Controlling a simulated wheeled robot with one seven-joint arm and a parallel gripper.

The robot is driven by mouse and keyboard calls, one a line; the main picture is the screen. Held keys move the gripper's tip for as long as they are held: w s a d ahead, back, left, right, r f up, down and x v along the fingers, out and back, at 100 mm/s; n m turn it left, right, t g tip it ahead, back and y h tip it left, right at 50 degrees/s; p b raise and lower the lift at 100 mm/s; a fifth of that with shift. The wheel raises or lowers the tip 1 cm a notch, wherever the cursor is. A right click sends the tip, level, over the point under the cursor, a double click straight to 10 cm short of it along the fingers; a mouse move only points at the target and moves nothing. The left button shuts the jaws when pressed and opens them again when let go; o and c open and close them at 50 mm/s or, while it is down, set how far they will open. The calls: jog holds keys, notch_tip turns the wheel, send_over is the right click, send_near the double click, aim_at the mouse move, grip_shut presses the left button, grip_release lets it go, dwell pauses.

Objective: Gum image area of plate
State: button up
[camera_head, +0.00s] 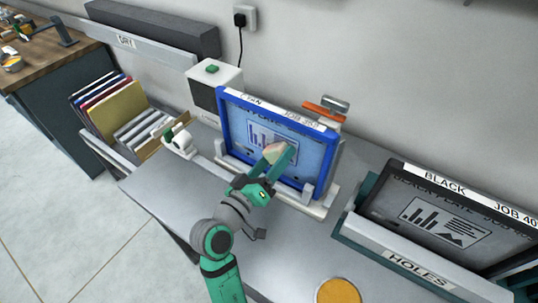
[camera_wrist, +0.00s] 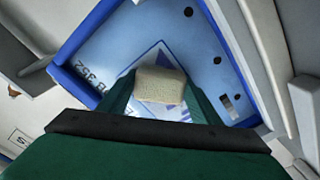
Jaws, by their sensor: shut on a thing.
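The blue-framed plate (camera_head: 238,133) stands upright in a light holder on the bench, with a white label on top that reads in part "CYAN" and "JOB 352". Its face has a printed chart in a white outlined box. In the wrist view the plate (camera_wrist: 110,58) fills the upper middle. My gripper (camera_head: 277,158) is in front of the plate's chart area, shut on a beige sponge (camera_wrist: 160,85). The sponge overlaps the chart in both views and hides part of it. I cannot tell whether it touches the plate.
A black plate (camera_head: 395,206) labelled "BLACK" stands right in a rack marked "HOLES" (camera_head: 415,270). A round orange-topped container (camera_head: 338,292) is at the front. A rack of coloured folders (camera_head: 122,108) is left. A white box (camera_head: 214,84) stands behind. The bench's front left is clear.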

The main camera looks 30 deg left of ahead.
aim_at(251, 131)
jog(key=shift+s+d, duration=0.1)
jog(key=shift+d, duration=1.85)
jog(key=shift+a, duration=0.15)
jog(key=shift+a, duration=1.8)
jog(key=shift+w+a, duration=0.2)
jog(key=shift+a, duration=1.5)
jog(key=shift+w+a, duration=0.15)
jog(key=shift+a, duration=1.5)
jog(key=shift+w+a, duration=0.2)
jog(key=shift+a, duration=1.5)
jog(key=shift+s+r, duration=0.1)
jog(key=shift+r, duration=0.7)
jog(key=shift+s+d, duration=0.15)
jog(key=shift+d, duration=2.2)
jog(key=shift+s+d, duration=0.2)
jog(key=shift+d, duration=2.1)
jog(key=shift+s+d, duration=0.15)
jog(key=shift+d, duration=2.2)
jog(key=shift+a, duration=0.15)
